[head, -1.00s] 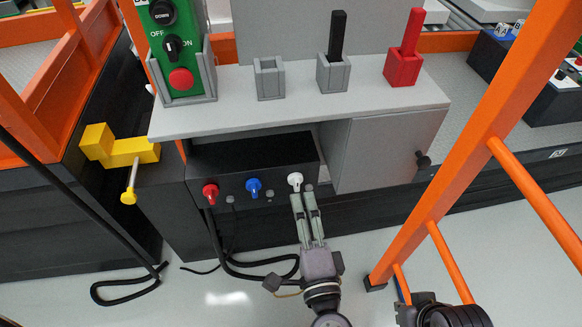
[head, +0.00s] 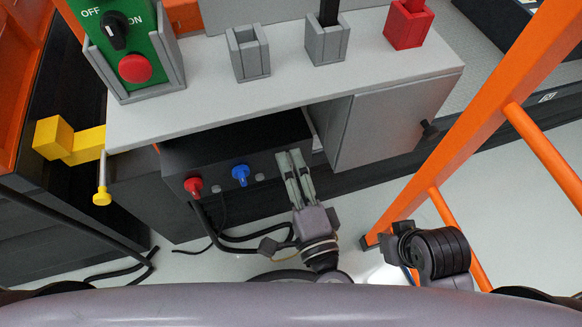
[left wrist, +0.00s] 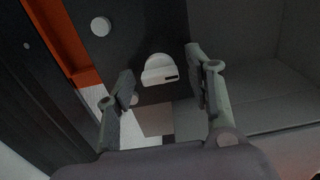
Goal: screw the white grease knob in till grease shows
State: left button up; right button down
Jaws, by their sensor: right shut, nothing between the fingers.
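The white grease knob (left wrist: 158,72) shows in the left wrist view as a rounded white piece with a dark mark, on a dark panel. It lies ahead of the gap between my left gripper's fingers (left wrist: 163,88). These fingers are apart, with nothing clamped between them. In the head view my left gripper (head: 288,157) reaches up to the front of the black box (head: 235,150), and its fingertips cover the white knob. I cannot tell whether they touch it. My right gripper (head: 432,252) is at the lower right beside the orange frame, away from the box; its fingertips are hidden. No grease is visible.
A red knob (head: 194,186) and a blue knob (head: 241,174) sit left of my left gripper. The grey shelf (head: 200,110) overhangs the box. A grey cabinet (head: 375,125) and an orange frame (head: 460,130) stand right. Black cables hang below.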

pick_arm(q)
jog(key=c, duration=1)
pick_arm(e)
jog(key=shift+r, duration=0.2)
pick_arm(q)
jog(key=shift+m+p, duration=3.6)
jog(key=shift+p, duration=1.15)
pick_arm(e)
jog(key=s+f, duration=0.2)
jog(key=f, duration=0.9)
jog(key=s+f+g, duration=0.1)
jog(key=s+f, duration=0.1)
jog(key=f, duration=0.9)
jog(key=shift+s+d+f+g, duration=0.15)
jog(key=shift+s+f+g, duration=0.15)
jog(key=shift+s+f, duration=0.1)
pick_arm(q)
jog(key=o, duration=1.1)
